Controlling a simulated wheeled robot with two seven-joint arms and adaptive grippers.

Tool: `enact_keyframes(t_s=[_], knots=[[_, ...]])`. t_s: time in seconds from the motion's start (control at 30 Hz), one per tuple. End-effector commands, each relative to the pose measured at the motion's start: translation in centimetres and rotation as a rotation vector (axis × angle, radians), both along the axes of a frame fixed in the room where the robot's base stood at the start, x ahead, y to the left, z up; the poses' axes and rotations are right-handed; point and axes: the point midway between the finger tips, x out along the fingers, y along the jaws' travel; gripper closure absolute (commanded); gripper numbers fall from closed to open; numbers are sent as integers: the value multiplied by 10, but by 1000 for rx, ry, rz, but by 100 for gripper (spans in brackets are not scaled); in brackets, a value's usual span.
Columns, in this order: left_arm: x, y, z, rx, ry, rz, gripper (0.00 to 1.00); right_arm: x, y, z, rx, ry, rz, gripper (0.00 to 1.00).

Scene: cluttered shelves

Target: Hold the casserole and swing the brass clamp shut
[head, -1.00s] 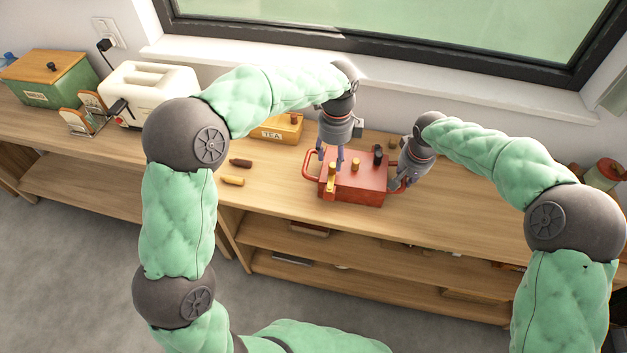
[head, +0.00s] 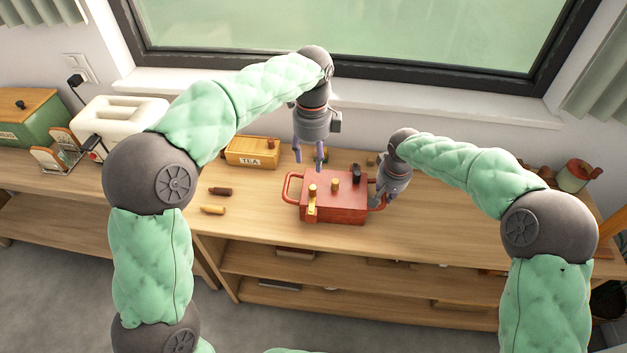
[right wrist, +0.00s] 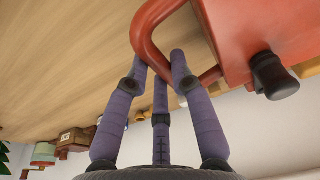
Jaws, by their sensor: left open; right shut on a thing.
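The red casserole (head: 348,209) stands on the wooden counter, a loop handle at each end. A brass clamp (head: 311,208) sits at its front left edge, seeming to hang down over the front; whether it is fully closed I cannot tell. The lid has a brass knob and a black knob (head: 357,173), which also shows in the right wrist view (right wrist: 272,75). My left gripper (head: 308,158) is open and empty, above and behind the casserole's left part. My right gripper (head: 379,198) is shut on the casserole's right handle (right wrist: 150,40), its fingers around the red bar.
A yellow TEA box (head: 252,152) stands behind to the left. Two small pieces, dark brown (head: 221,191) and yellow (head: 212,210), lie left of the casserole. A white toaster (head: 120,120) stands further left. The counter right of my right gripper is mostly clear.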

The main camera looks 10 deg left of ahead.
Motion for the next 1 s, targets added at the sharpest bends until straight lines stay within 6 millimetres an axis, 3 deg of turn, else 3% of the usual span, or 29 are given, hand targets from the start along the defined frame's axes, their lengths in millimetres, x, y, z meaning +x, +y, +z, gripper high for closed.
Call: enact_keyframes(t_s=[0.03, 0.07, 0.13, 0.17, 0.57, 0.77, 1.0], knots=[[0, 0, 0, 0, 0, 0, 50, 0, 0, 1, 0, -2, 0, 100], [0, 0, 0, 0, 0, 0, 50, 0, 0, 1, 0, -2, 0, 74], [0, 0, 0, 0, 0, 0, 50, 0, 0, 1, 0, -2, 0, 54], [0, 0, 0, 0, 0, 0, 50, 0, 0, 1, 0, -1, 0, 49], [0, 0, 0, 0, 0, 0, 50, 0, 0, 5, 0, -2, 0, 49], [0, 0, 0, 0, 0, 0, 50, -5, 0, 32, 1, -5, 0, 49], [0, 0, 0, 0, 0, 0, 50, -15, 0, 79, 1, -5, 0, 49]])
